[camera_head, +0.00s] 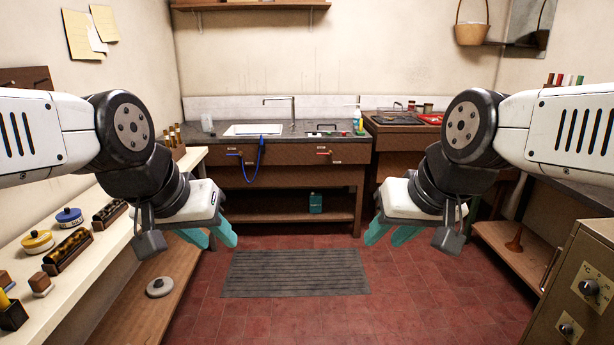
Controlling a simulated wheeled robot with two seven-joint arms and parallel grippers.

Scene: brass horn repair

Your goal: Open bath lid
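A flat panel with a dark handle (323,132) is set in the grey counter to the right of the sink; it looks closed and may be the bath lid, but it is too small to be sure. My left gripper (219,241) hangs in front of the counter at left, its teal fingers apart and empty. My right gripper (384,242) hangs at right, its teal fingers also apart and empty. Both are well short of the counter and touch nothing.
The white sink (253,130) has a tap behind it and a blue hose (260,155) at the front. A grey mat (295,273) lies on the clear red floor. A shelf bench (75,285) stands left, a metal cabinet (577,290) right.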

